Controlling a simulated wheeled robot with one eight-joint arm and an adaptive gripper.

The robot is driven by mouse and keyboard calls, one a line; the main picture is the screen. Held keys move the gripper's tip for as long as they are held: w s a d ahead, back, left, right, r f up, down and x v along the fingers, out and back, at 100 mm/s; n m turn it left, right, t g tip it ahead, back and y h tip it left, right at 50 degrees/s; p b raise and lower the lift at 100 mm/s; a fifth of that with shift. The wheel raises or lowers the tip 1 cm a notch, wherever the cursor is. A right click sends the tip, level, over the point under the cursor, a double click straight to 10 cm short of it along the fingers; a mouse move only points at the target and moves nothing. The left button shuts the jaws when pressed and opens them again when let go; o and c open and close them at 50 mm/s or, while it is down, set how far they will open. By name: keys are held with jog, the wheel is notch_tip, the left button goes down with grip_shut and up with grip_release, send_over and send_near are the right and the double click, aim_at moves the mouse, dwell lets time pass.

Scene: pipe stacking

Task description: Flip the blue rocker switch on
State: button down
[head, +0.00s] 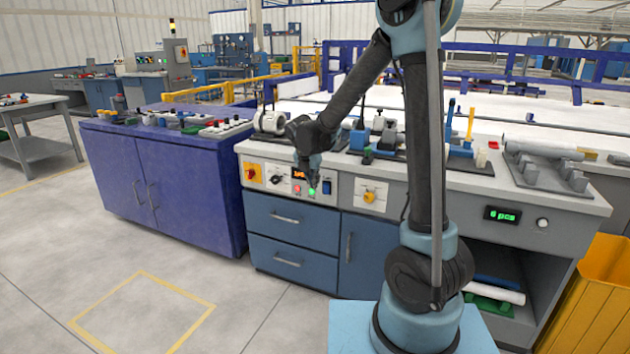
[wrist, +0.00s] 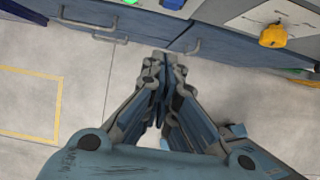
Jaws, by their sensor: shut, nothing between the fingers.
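The blue rocker switch (head: 327,187) is on the right end of the light control panel (head: 283,196) on the workbench front. In the wrist view the blue switch (wrist: 172,4) is cut off by the top edge. Its on or off position is too small to tell. My gripper (head: 313,184) is shut and empty, pointing down in front of the panel, just left of the switch in the head view. In the wrist view my gripper (wrist: 160,62) has its fingertips together over the drawer front, with the switch above them in the picture.
The panel also has an orange-red knob (head: 251,173), a black switch (head: 276,179), a small display and a green light (head: 312,192). A yellow knob (head: 369,196) sits on a separate panel to the right. Drawer handles (head: 288,217) stick out below. Open floor lies in front.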

aim_at(326, 189)
jog(key=w+f, duration=0.1)
jog(key=w, duration=0.1)
jog(key=w+d+f, duration=0.1)
jog(key=w+f, duration=0.1)
jog(key=w+d+f, duration=0.1)
jog(key=w+f, duration=0.1)
jog(key=shift+w+d+f, duration=0.2)
jog(key=shift+w+f, duration=0.05)
jog(key=shift+a, duration=0.2)
dwell(0.4)
